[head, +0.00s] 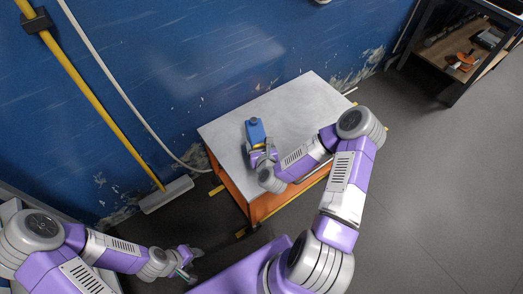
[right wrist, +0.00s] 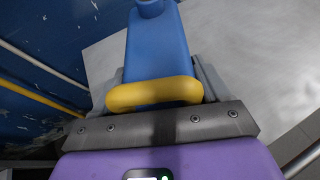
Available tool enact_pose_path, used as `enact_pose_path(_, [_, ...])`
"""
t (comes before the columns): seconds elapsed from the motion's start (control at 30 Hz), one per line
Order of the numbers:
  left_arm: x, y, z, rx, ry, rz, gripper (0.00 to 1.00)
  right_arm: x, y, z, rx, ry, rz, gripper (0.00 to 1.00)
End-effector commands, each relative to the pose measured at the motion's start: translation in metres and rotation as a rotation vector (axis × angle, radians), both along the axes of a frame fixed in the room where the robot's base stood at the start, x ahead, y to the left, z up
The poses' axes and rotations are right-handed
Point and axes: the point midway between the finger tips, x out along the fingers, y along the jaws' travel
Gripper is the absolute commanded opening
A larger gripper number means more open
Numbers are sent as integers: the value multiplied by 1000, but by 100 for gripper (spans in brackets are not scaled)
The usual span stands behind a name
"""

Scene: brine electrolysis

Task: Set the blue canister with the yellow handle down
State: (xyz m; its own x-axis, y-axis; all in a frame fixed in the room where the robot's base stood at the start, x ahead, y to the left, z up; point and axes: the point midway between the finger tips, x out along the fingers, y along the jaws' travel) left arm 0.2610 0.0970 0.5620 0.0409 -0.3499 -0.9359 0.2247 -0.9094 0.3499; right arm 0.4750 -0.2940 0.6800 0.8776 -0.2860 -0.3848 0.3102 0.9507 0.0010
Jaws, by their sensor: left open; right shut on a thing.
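The blue canister (head: 255,130) is at the grey top of the orange-sided table (head: 300,103) in the head view. In the right wrist view the canister (right wrist: 157,48) shows its yellow handle (right wrist: 155,93) close against my gripper. My right gripper (head: 262,154) is shut on the canister, its fingers either side of it by the handle. Whether the canister's base touches the tabletop I cannot tell. My left gripper (head: 188,265) is open and empty, low over the floor at the lower left, away from the table.
A blue wall (head: 200,60) with a yellow pipe (head: 95,100) and a white hose runs behind the table. A dark shelf (head: 450,50) with tools stands at the upper right. The tabletop around the canister is clear. Open grey floor lies to the right.

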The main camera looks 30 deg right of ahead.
Motion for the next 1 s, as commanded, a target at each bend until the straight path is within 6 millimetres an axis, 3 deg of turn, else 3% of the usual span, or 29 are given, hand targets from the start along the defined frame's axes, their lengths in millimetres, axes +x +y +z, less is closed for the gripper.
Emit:
enact_pose_path(0.3, [0, 0, -19, 0, 0, 0, 51, 0, 1, -39, -2, -2, 2, 38])
enact_pose_path(0.67, [0, 0, -18, 0, 0, 0, 51, 1, 0, -41, -2, -4, 0, 38])
enact_pose_path(0.7, [0, 0, -18, 0, 0, 0, 51, 0, 0, -42, -1, -2, 0, 76])
enact_pose_path(0.87, [0, 0, -18, 0, 0, 0, 51, 0, 0, -42, -2, -1, 1, 100])
enact_pose_path(1.0, [0, 0, -18, 0, 0, 0, 51, 0, 0, -42, -2, -1, 1, 100])
